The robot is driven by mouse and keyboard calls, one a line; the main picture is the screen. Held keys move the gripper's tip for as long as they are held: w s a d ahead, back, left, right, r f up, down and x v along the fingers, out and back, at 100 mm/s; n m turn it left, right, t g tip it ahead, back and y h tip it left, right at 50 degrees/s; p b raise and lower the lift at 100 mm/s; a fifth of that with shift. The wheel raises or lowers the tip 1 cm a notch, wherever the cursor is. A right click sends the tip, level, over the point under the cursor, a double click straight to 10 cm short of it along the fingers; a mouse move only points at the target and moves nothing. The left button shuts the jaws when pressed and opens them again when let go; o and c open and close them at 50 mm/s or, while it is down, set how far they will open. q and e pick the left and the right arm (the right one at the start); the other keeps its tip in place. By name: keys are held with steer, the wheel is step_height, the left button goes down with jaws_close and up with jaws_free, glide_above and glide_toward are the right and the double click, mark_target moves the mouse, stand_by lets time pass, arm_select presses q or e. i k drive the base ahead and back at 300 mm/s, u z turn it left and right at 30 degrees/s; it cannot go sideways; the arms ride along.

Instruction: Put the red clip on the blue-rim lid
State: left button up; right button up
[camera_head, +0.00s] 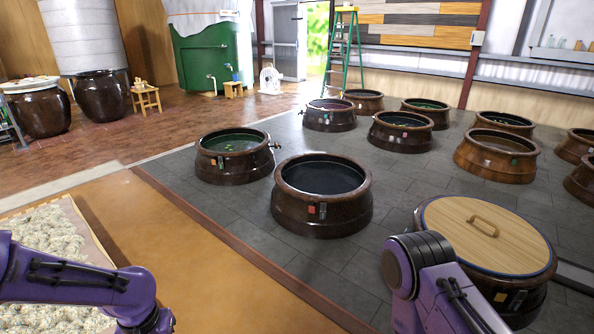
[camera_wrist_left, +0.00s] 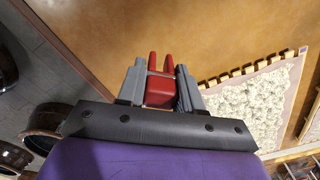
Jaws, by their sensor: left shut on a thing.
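The blue-rim lid (camera_head: 507,243) is a round wooden lid with a bar handle, lying flat on a brown jar at the lower right of the head view. The red clip (camera_wrist_left: 160,92) shows in the left wrist view, its two prongs pointing away from the wrist. My left gripper (camera_wrist_left: 161,68) is shut on the clip, one grey finger on each side, above an orange-brown floor. In the head view only my left arm's purple links show at lower left; the left gripper is out of that frame. My right arm shows beside the lid, its gripper out of view.
Several open brown jars stand in dark grey paving, one (camera_head: 322,205) left of the lidded jar. A bed of pale fluffy material (camera_head: 50,245) lies at the left, also seen in the left wrist view (camera_wrist_left: 250,105). The orange-brown floor (camera_head: 190,240) between is clear.

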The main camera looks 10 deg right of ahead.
mark_target(448, 217)
steer(key=z, duration=0.4)
steer(key=i, duration=2.7)
steer(key=z, duration=1.85)
steer(key=i, duration=1.65)
steer(key=z, duration=1.1)
